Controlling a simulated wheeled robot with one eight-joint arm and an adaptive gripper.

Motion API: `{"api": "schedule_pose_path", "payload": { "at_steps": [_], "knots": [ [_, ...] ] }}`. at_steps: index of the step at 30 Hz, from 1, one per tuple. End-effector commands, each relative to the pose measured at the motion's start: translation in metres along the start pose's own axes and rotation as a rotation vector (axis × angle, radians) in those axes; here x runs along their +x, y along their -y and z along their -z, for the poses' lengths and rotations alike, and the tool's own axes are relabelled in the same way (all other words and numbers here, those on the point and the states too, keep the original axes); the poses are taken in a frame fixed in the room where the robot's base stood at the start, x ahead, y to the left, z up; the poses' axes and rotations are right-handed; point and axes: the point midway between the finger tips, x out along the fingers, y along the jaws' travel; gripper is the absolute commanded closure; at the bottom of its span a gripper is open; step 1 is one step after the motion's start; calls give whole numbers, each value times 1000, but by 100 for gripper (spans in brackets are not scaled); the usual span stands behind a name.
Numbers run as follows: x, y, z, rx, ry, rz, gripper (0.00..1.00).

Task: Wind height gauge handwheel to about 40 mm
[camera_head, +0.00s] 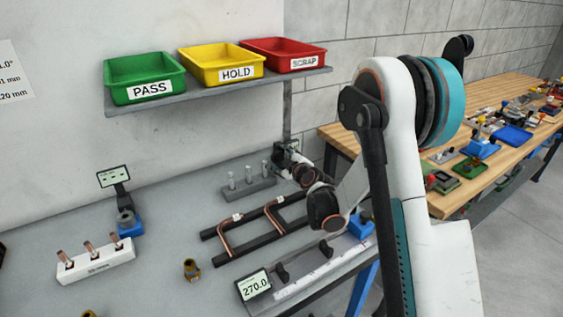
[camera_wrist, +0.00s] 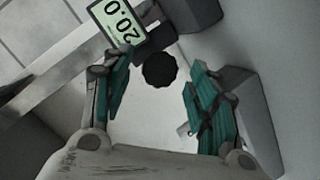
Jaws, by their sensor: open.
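The height gauge's display (camera_wrist: 117,22) shows 20.0 at the top of the wrist view, tilted. A dark, knobbed round handwheel (camera_wrist: 160,69) sits just below and right of it. My gripper (camera_wrist: 156,84) is open, with one teal-padded finger to the left of the handwheel and one to the right. The handwheel lies in the gap between them, with visible space on both sides. I cannot tell how far the fingertips are from it in depth. In the head view my arm reaches toward the back of the bench, and the gauge cannot be made out clearly there.
A shelf (camera_head: 220,91) with green (camera_head: 144,77), yellow (camera_head: 221,66) and red (camera_head: 283,54) trays hangs above the bench. A black rail frame with copper tube (camera_head: 262,229) and a length gauge reading 270.0 (camera_head: 254,286) lie before my arm. A wooden table (camera_head: 490,103) stands at right.

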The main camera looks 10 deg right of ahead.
Motion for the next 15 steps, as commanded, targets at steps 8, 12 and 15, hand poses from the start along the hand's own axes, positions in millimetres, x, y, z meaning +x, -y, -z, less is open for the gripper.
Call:
{"api": "schedule_pose_path", "payload": {
  "at_steps": [8,12,15],
  "knots": [
    [9,0,0,-1,0,0,46],
    [9,0,0,-1,0,0,46],
    [8,0,0,-1,0,0,67]
  ]
}}
